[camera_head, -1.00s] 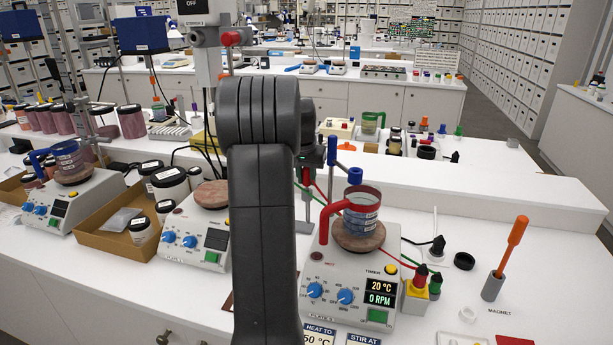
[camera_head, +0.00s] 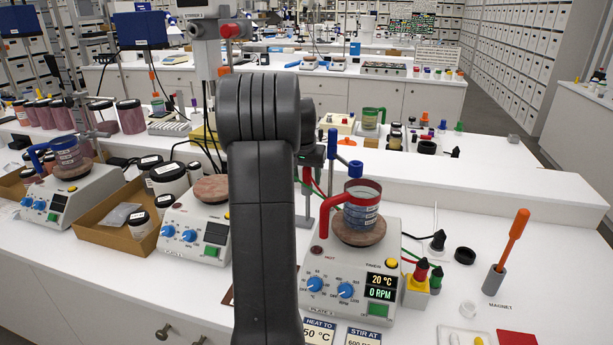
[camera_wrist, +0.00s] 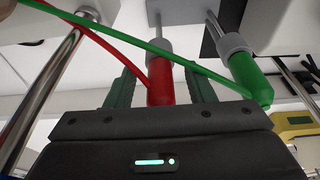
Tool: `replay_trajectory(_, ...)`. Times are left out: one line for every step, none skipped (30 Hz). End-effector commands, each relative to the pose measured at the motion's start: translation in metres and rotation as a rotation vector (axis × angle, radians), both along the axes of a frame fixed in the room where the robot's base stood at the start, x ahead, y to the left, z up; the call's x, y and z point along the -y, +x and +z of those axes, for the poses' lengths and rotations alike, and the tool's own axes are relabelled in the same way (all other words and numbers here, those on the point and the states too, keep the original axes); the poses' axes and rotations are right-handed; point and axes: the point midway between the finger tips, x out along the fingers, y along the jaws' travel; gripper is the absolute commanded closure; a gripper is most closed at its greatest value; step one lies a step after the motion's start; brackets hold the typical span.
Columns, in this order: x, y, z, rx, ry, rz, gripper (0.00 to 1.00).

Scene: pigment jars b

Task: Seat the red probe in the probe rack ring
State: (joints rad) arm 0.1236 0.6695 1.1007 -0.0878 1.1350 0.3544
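In the wrist view a red probe (camera_wrist: 160,82) with a grey collar (camera_wrist: 158,47) stands between the two dark green fingers of my gripper (camera_wrist: 162,92). A gap shows on each side of it, so the gripper is open around it. A green probe (camera_wrist: 245,70) with a similar grey collar is just to the right, outside the fingers. In the head view my arm hides the gripper and the red probe. I cannot clearly tell which part is the rack ring.
Red and green cables cross close above my gripper, and a metal rod (camera_wrist: 45,85) stands left of it. In the head view a hotplate (camera_head: 335,291) bears a red-handled beaker (camera_head: 362,208). A yellow block (camera_head: 416,294) stands right of it. An orange-handled tool (camera_head: 513,236) stands farther right.

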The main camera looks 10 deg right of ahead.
Motion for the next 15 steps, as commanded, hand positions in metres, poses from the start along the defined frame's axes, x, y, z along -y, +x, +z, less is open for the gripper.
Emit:
replay_trajectory(0.000, 0.000, 0.000, 0.000, 0.000, 0.000, 0.51)
replay_trajectory(0.000, 0.000, 0.000, 0.000, 0.000, 0.000, 0.51)
replay_trajectory(0.000, 0.000, 0.000, 0.000, 0.000, 0.000, 0.51)
replay_trajectory(0.000, 0.000, 0.001, 0.000, 0.000, 0.000, 0.51)
replay_trajectory(0.000, 0.000, 0.002, 0.000, 0.000, 0.000, 0.51)
replay_trajectory(0.000, -0.001, 0.004, 0.000, 0.000, 0.000, 0.51)
replay_trajectory(-0.001, -0.001, 0.006, 0.001, 0.000, 0.000, 0.51)
replay_trajectory(-0.001, -0.002, 0.009, 0.002, 0.000, 0.000, 0.51)
replay_trajectory(-0.002, -0.003, 0.015, 0.003, 0.000, 0.000, 0.51)
replay_trajectory(-0.002, -0.004, 0.020, 0.003, 0.000, 0.000, 0.51)
replay_trajectory(-0.003, -0.005, 0.026, 0.005, 0.000, 0.000, 0.51)
replay_trajectory(-0.004, -0.007, 0.034, 0.004, 0.000, 0.000, 0.51)
replay_trajectory(-0.005, -0.008, 0.041, 0.005, 0.000, 0.000, 0.51)
replay_trajectory(-0.005, -0.010, 0.048, 0.005, 0.000, 0.000, 0.51)
replay_trajectory(-0.007, -0.012, 0.057, 0.006, -0.001, 0.000, 0.51)
